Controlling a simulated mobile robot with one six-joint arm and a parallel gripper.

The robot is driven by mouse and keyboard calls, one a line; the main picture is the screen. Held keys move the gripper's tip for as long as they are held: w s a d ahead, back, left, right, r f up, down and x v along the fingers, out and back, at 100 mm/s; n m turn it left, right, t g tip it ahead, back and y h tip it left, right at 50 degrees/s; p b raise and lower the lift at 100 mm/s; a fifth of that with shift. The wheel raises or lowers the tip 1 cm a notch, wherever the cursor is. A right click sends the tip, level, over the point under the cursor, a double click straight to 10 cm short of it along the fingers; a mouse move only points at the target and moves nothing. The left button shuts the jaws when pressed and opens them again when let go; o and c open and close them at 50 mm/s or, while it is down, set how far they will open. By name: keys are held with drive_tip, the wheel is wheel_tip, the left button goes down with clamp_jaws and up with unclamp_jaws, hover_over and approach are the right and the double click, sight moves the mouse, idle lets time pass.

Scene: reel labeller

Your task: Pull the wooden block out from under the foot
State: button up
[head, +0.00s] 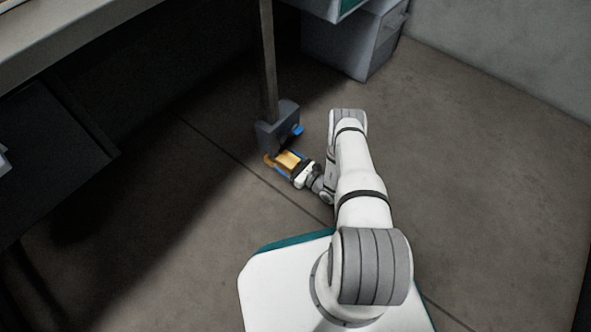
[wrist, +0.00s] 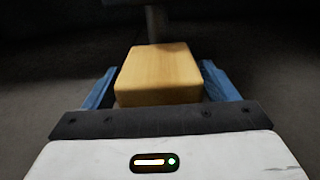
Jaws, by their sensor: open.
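The wooden block (head: 289,160) is pale orange and lies on the floor at the near side of the grey foot (head: 277,130) of a bench leg. In the wrist view the block (wrist: 160,72) sits between the two blue fingers of my gripper (wrist: 162,80). The fingers are open, one on each side, with a narrow gap to the block's sides. In the head view my gripper (head: 285,163) reaches the block from the lower right, low over the floor. The block's far end meets the dark area by the foot; how much is under it cannot be told.
A small blue part (head: 297,131) sticks out of the foot's right side. The floor at right is clear.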

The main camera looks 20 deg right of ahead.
drive_tip(key=shift+w+a, duration=0.3)
drive_tip(key=shift+w, duration=0.1)
drive_tip(key=shift+s, duration=0.1)
drive_tip(key=c, duration=1.2)
